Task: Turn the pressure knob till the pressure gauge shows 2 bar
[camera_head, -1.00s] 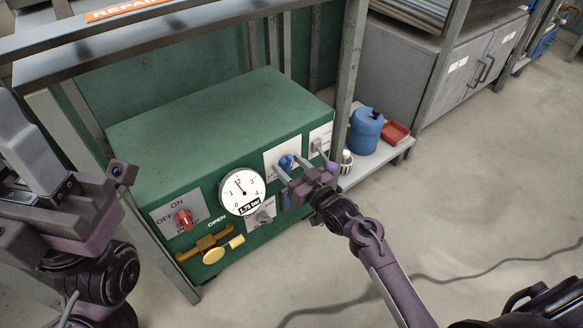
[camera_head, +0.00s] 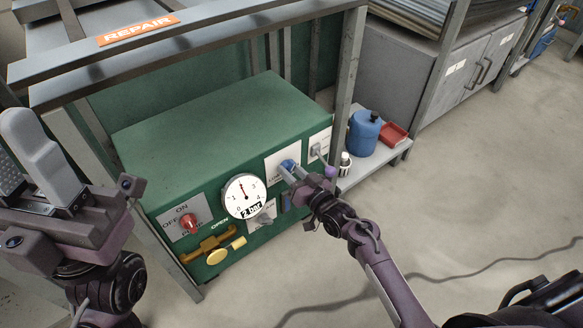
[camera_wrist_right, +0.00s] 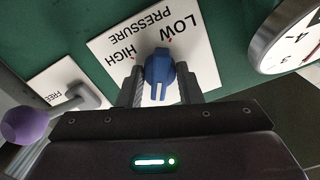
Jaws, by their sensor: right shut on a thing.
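The blue pressure knob (camera_head: 288,164) sits on a white plate on the front of the green box. In the right wrist view the knob (camera_wrist_right: 159,72) is between the two fingers, under the words LOW, HIGH and PRESSURE, which appear upside down. My right gripper (camera_head: 290,172) is shut on it. The round white pressure gauge (camera_head: 244,196) is left of the knob; its needle points about straight up and its label reads 2 bar. Part of the gauge (camera_wrist_right: 288,38) shows in the right wrist view. My left gripper (camera_head: 60,180) is at the left, away from the box; its fingertips are not clear.
A red ON/OFF pump switch (camera_head: 190,223) and a yellow valve handle (camera_head: 217,256) are at the box's lower left. A grey lever (camera_head: 318,150) is right of the knob. A blue canister (camera_head: 364,134) and red tray (camera_head: 394,134) stand on a side shelf.

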